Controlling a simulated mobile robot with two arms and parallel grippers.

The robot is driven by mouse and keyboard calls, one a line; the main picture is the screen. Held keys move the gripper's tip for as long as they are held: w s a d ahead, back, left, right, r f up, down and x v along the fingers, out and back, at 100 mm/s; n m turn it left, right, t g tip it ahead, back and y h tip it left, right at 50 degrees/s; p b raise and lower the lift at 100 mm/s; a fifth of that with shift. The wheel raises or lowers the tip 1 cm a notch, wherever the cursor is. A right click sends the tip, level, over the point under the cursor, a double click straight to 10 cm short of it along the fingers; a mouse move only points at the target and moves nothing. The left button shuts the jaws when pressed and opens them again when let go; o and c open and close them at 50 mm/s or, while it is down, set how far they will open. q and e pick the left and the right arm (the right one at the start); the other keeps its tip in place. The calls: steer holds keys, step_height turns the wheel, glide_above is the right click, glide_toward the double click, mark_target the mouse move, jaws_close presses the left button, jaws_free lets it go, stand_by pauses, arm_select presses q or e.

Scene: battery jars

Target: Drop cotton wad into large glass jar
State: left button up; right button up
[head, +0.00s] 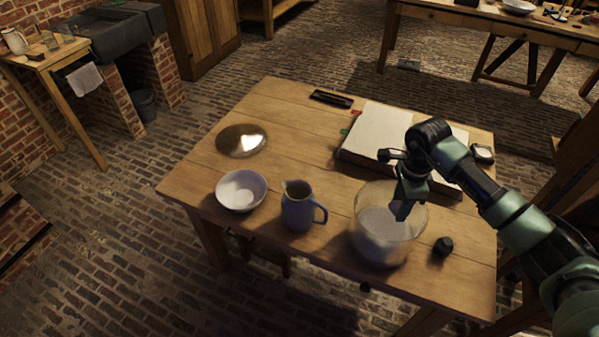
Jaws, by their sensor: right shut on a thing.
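The large glass jar (378,247) stands near the front right of the wooden table, with something pale filling its lower part. My right gripper (402,212) points down at the jar's mouth, overlapping its right side in this view. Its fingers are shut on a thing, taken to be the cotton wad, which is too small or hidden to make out. I cannot tell how far the fingertips reach below the rim. My left gripper is not in view.
A blue-grey jug (297,208) stands left of the jar, with a white bowl (241,190) and a shiny round plate (241,140) beyond. A small black object (443,246) sits right of the jar. A large open book (379,132) lies behind it.

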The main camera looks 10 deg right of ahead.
steer(key=o, duration=1.3)
steer(key=shift+c, duration=0.2)
step_height(320, 180, up, 6)
steer(key=shift+r+b, duration=0.25)
steer(key=shift+b, duration=0.7)
steer(key=shift+r, duration=0.65)
steer(key=shift+a, duration=0.1)
